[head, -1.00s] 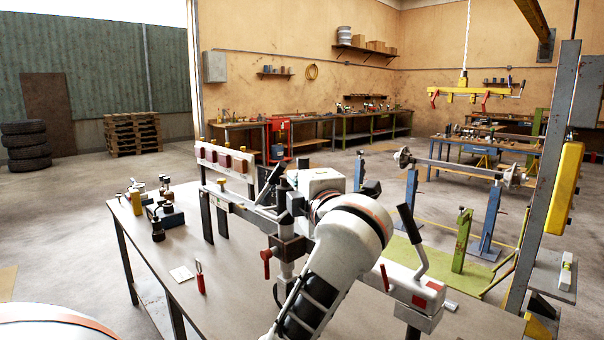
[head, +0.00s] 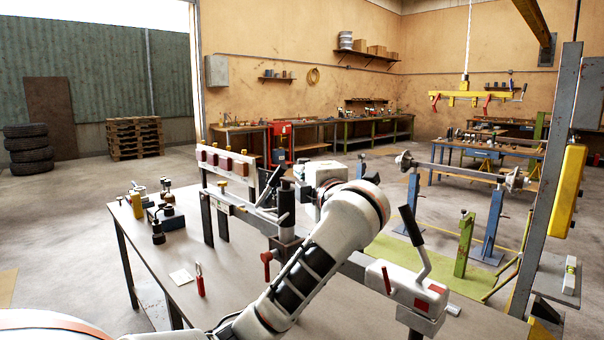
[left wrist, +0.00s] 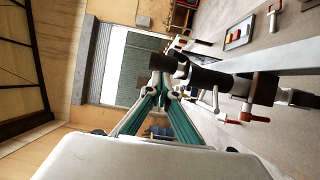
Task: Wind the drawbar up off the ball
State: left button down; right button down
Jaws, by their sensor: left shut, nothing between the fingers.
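The grey drawbar (head: 355,266) runs over the bench, with its white and red coupling head (head: 408,290) at the right end and a lever standing up from it. The ball is hidden. The dark upright jack post (head: 286,212) stands at the drawbar, with a red clamp handle (head: 267,262) beside it. In the left wrist view the dark jack tube (left wrist: 225,80) lies across the picture. My left gripper (left wrist: 163,90) is shut and empty, its fingertips close to the tube's end; I cannot tell whether they touch. In the head view my arm hides the fingers. My right gripper is not in view.
A rack with red blocks (head: 225,162) stands behind. A grey post with a yellow box (head: 567,190) rises at right.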

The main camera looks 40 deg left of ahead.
pick_arm(q)
jog(key=shift+w+d+n+g+y+p, duration=0.15)
jog(key=shift+w+n+g+y+p, duration=0.1)
jog(key=shift+n+g+y+p, duration=0.45)
jog(key=shift+w+g, duration=0.15)
jog(key=shift+g, duration=0.35)
